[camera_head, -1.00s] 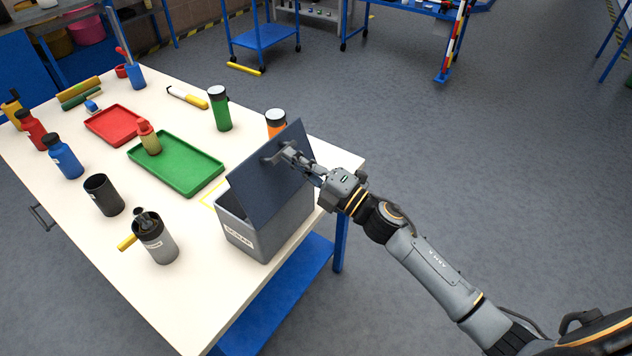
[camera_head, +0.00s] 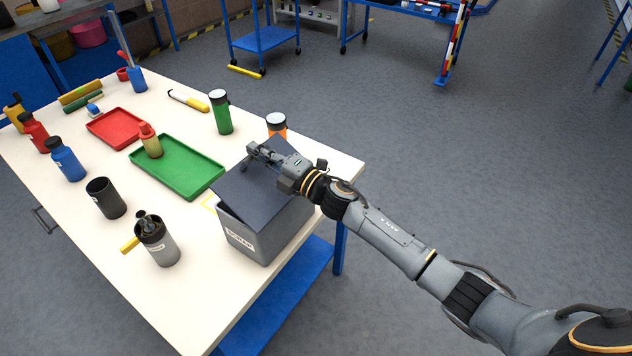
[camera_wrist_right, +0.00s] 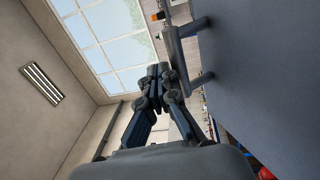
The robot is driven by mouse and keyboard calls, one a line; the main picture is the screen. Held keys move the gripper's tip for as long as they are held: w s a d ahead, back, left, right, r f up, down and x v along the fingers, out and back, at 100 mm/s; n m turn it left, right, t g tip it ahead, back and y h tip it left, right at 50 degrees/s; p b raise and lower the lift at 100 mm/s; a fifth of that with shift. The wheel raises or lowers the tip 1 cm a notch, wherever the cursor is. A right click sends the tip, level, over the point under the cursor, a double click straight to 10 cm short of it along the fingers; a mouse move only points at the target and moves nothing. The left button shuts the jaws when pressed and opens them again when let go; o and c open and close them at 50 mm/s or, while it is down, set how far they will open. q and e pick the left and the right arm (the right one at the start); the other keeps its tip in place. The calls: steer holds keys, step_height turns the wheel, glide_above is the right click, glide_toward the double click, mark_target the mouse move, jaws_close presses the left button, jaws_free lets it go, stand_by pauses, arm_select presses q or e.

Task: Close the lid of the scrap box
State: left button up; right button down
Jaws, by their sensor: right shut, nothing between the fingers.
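The grey scrap box (camera_head: 268,238) stands at the table's right edge, its label on the front. Its dark blue-grey lid (camera_head: 254,195) is tilted low over the box, its free edge toward the green tray. My right gripper (camera_head: 252,150) is shut and empty, over the outer face of the lid near its free edge. In the right wrist view the closed fingers (camera_wrist_right: 158,72) are beside the lid's bar handle (camera_wrist_right: 176,55), and the lid (camera_wrist_right: 265,70) fills the right side. I cannot tell whether the fingers touch it. My left gripper is not in view.
On the white table (camera_head: 205,290), a green tray (camera_head: 190,180) lies left of the box. An orange bottle (camera_head: 277,122) and a green bottle (camera_head: 221,115) stand behind it. A grey canister (camera_head: 160,245) stands front left.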

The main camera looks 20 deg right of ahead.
mark_target(252, 165)
steer(key=shift+w+a+f+p, duration=0.4)
steer(key=shift+w+a+f, duration=0.4)
steer(key=shift+w+f, duration=0.15)
steer(key=shift+w+a+g+h+p, duration=0.1)
steer(key=shift+w+g+h+p, duration=0.2)
steer(key=shift+p, duration=0.1)
steer(key=shift+w+a+f+g+h+p, duration=0.3)
steer(key=shift+f+g+p, duration=0.15)
steer(key=shift+p, duration=0.45)
steer(key=shift+w+a+f+g+p, duration=0.1)
steer(key=shift+w+f+g+p, duration=0.15)
steer(key=shift+f+p, duration=0.35)
steer(key=shift+w+a+f+h+p, duration=0.1)
steer(key=shift+a+f+h+p, duration=0.1)
steer(key=shift+f+h+p, duration=0.2)
